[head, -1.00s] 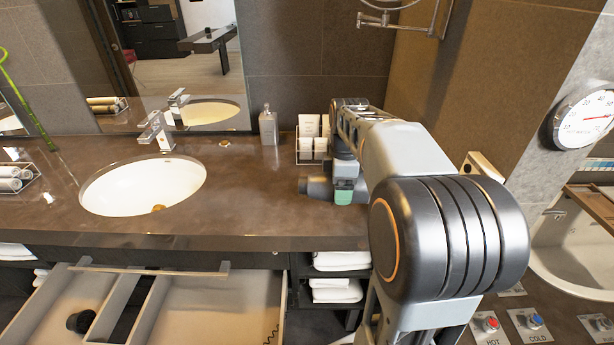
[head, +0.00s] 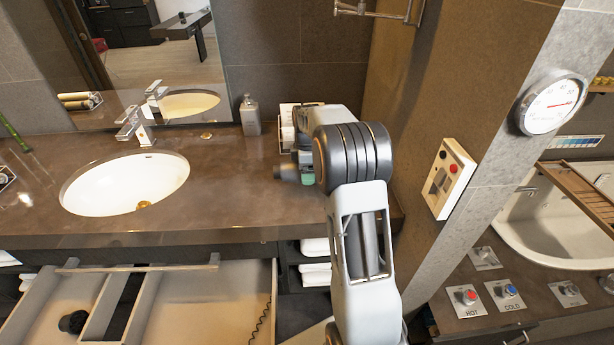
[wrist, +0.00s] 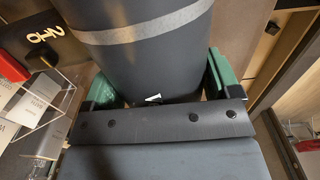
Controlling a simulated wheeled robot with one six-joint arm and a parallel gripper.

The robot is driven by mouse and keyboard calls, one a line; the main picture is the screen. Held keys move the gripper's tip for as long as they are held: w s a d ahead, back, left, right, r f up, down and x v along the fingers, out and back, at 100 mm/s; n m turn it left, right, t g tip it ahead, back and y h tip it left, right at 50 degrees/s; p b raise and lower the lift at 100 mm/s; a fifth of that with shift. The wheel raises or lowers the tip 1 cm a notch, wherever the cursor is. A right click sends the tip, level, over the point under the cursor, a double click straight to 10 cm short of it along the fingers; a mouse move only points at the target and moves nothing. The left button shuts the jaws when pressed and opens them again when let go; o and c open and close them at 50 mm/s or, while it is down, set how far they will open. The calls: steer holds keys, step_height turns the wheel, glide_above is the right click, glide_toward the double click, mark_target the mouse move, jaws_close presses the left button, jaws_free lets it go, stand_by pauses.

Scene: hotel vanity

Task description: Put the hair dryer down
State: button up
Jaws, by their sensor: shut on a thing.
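The hair dryer (head: 287,172) is at the right part of the counter (head: 232,195), its dark grey barrel end pointing left; most of it is hidden by my arm. In the wrist view, a dark grey cylinder with a light band, part of the hair dryer (wrist: 150,60), fills the space between the green fingertips. My gripper (wrist: 155,85) is shut on it. In the head view only a bit of green of my gripper (head: 307,179) shows beside my arm. I cannot tell whether the dryer touches the counter.
A sink (head: 125,183) is set in the counter at left. A soap bottle (head: 250,115) and a rack of small items (head: 287,125) stand at the back. An open drawer (head: 215,300) is below. Counter between sink and dryer is clear. A wall switch box (head: 447,180) is at right.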

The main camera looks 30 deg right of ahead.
steer(key=shift+w+f, duration=0.3)
steer(key=shift+f, duration=1.5)
steer(key=shift+f, duration=0.1)
steer(key=o, duration=0.9)
steer(key=shift+f, duration=0.15)
steer(key=shift+c, duration=0.2)
steer(key=o, duration=0.3)
steer(key=shift+s, duration=0.1)
